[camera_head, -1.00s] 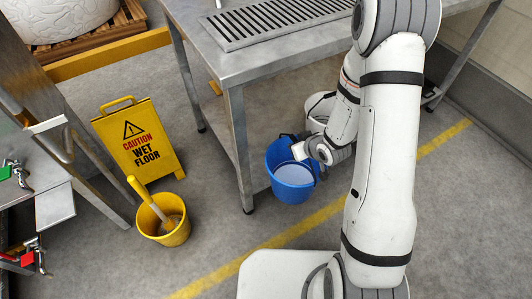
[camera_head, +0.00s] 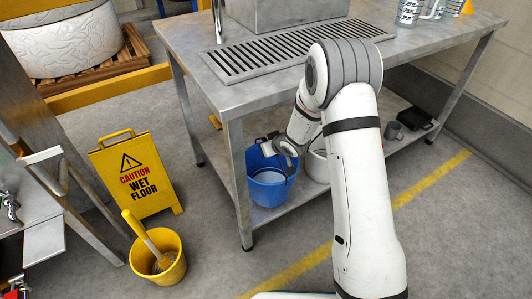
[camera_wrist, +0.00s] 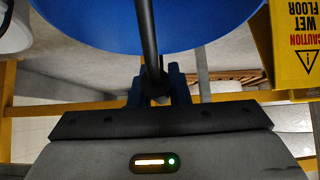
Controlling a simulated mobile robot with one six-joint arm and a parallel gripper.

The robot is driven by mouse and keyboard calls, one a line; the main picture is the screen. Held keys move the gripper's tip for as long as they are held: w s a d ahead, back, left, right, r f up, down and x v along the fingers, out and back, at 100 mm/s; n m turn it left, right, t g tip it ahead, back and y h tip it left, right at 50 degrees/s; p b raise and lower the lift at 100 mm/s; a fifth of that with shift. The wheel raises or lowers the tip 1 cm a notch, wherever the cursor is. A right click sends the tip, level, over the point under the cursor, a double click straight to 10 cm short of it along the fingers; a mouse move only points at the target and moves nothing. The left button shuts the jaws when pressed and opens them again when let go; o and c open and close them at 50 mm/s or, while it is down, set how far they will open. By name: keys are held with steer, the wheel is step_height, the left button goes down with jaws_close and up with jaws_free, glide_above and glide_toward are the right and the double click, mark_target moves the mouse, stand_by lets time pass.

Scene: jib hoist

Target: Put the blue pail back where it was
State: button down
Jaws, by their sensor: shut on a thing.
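The blue pail (camera_head: 268,190) hangs or stands upright at the left end of the table's lower shelf (camera_head: 292,206), just right of the front table leg. Something pale shows inside it. I cannot tell whether its base touches the shelf. My gripper (camera_head: 286,150) is at the pail's upper right rim, partly hidden by my arm. In the wrist view my gripper (camera_wrist: 158,92) is shut on the pail's dark handle (camera_wrist: 148,40), and the blue pail (camera_wrist: 205,18) fills the top of the picture.
A white pail (camera_head: 317,167) stands close to the right of the blue one. The steel table (camera_head: 185,40) is above. A yellow bucket with a brush (camera_head: 166,270) and a wet floor sign (camera_head: 135,175) stand at left. Dark items (camera_head: 416,118) lie farther right on the shelf.

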steer(key=shift+w+a, duration=0.35)
steer(key=shift+w, duration=0.2)
step_height(320, 180, down, 3)
steer(key=shift+f+b, duration=0.15)
steer(key=shift+b, duration=1.1)
steer(key=c, duration=1.4)
jaws_free()
steer(key=shift+s+f, duration=0.1)
steer(key=shift+s, duration=0.05)
steer(key=shift+o, duration=0.2)
steer(key=p+v, duration=0.4)
steer(key=v, duration=0.8)
steer(key=shift+d, duration=0.15)
